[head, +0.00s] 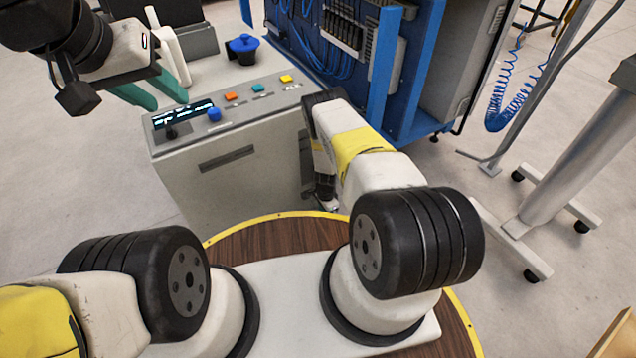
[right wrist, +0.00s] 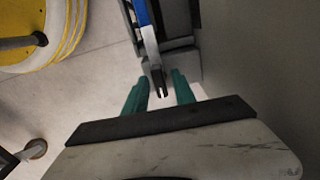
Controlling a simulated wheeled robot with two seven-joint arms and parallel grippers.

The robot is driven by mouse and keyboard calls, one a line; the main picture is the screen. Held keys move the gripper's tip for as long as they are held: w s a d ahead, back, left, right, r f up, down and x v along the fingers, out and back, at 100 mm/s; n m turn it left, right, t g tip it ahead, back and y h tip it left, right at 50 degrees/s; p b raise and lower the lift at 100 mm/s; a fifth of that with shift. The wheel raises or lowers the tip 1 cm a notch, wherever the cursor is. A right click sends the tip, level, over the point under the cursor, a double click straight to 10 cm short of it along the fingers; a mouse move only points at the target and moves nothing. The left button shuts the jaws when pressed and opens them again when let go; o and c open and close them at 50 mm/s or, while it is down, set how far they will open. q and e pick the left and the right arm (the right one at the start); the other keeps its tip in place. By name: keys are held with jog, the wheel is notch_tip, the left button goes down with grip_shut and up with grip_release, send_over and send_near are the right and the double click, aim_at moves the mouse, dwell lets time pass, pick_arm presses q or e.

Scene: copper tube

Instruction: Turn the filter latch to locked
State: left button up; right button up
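No part is clearly marked as the filter latch. A blue capped fitting (head: 243,48) stands on top of the grey console (head: 230,165), near its back edge. A white upright part with a handle (head: 168,42) stands just behind my left gripper (head: 170,101), whose teal fingers are apart above the console's back left corner. I cannot tell whether they touch the white part. In the right wrist view, my right gripper (right wrist: 160,98) has its teal fingers apart, with a pale bar (right wrist: 152,50) ending in a dark fork showing between them. The right fingers are hidden in the head view.
The console's top has a small display (head: 183,113), a blue knob (head: 214,114), and orange (head: 231,96), teal (head: 258,88) and yellow (head: 286,78) buttons. A blue cabinet (head: 420,75) with cables stands behind. A wheeled stand (head: 550,190) is at right. Floor is clear at left.

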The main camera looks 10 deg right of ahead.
jog(key=shift+r, duration=0.1)
notch_tip(320, 180, up, 8)
jog(key=shift+f, duration=0.2)
dwell(0.4)
dwell(0.4)
